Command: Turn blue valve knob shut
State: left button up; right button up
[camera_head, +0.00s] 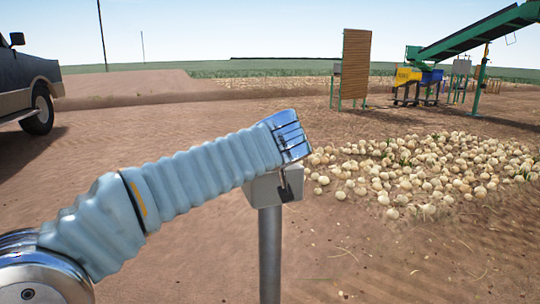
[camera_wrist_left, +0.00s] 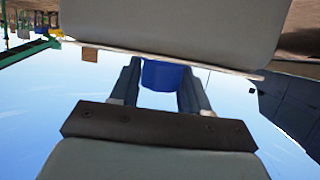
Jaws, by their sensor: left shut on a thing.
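The blue valve knob (camera_wrist_left: 165,75) shows in the left wrist view, sticking out from a pale grey box (camera_wrist_left: 170,28). My left gripper (camera_wrist_left: 161,72) has its two dark fingers on either side of the knob, shut on it. How far the knob is turned cannot be told. In the head view my left arm reaches in from the left, and its wrist is above the grey box (camera_head: 263,190) on a metal post (camera_head: 270,255). The knob and fingertips are hidden there behind my wrist. My right gripper is not in view.
A heap of onions (camera_head: 425,170) lies on the soil to the right. A green conveyor (camera_head: 475,36) with a yellow and blue machine (camera_head: 415,76) and a brown panel (camera_head: 356,62) stand farther back. A pickup truck (camera_head: 28,85) is at left. Bare soil lies between.

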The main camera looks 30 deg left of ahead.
pick_arm(q)
jog(key=n+g+y+p, duration=0.2)
jog(key=shift+w+d+r+n+p, duration=0.1)
jog(key=shift+d+r+n+p, duration=0.1)
jog(key=shift+r+n+p, duration=0.15)
jog(key=n+g+y+p, duration=0.3)
jog(key=n+g, duration=0.2)
jog(key=g, duration=0.1)
jog(key=shift+f+n, duration=0.1)
jog(key=shift+n, duration=0.15)
jog(key=n+g+p, duration=0.2)
jog(key=g+p, duration=0.1)
jog(key=shift+a+n+y, duration=0.1)
jog(key=shift+n+y, duration=0.2)
jog(key=shift+y, duration=0.1)
jog(key=shift+f+n+g+p, duration=0.2)
jog(key=shift+n+g+p, duration=0.45)
jog(key=shift+p, duration=0.2)
jog(key=o, duration=1)
jog(key=shift+a, duration=0.1)
